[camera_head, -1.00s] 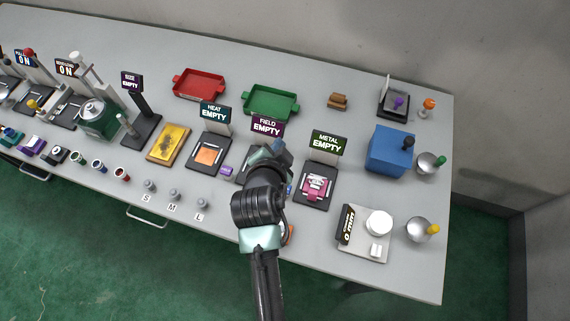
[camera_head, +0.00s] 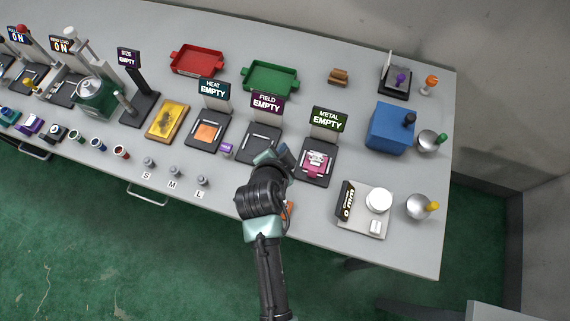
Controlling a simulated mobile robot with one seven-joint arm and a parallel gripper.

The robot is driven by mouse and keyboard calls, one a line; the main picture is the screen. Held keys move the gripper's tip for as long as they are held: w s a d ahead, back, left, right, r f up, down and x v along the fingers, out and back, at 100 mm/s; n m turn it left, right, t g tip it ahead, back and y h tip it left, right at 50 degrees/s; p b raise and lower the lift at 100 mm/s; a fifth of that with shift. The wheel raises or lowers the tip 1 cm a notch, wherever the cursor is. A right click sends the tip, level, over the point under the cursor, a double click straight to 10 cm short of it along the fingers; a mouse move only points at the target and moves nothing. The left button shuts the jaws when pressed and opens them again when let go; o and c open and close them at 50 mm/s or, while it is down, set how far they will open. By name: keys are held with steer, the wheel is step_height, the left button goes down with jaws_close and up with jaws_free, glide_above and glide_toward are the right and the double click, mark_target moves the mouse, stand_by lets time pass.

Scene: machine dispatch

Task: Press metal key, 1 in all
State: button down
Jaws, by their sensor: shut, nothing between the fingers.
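A magenta piece with a pale top (camera_head: 316,163) lies on that plate. A separate key on the station cannot be made out at this size. My gripper (camera_head: 272,155) is shut and empty. In the picture it is at the front right of the field station, left of the magenta piece and apart from it. My wrist and arm hide part of the table's front edge.
The field station (camera_head: 262,141), signed "FIELD EMPTY", and the heat station (camera_head: 207,132) lie to the left. A scale (camera_head: 362,214) is at front right, a blue box (camera_head: 390,128) behind it. A purple item (camera_head: 226,149) lies between the heat and field stations.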

steer(key=shift+f+b, duration=2.3)
steer(key=shift+f, duration=0.9)
steer(key=shift+f+b, duration=0.4)
steer(key=shift+f, duration=0.05)
steer(key=shift+f+b, duration=0.45)
steer(key=shift+f, duration=0.1)
steer(key=shift+r, duration=0.15)
steer(key=shift+r+p, duration=0.8)
steer(key=shift+r, duration=0.05)
step_height(320, 180, up, 5)
steer(key=p, duration=0.4)
steer(key=shift+r, duration=0.1)
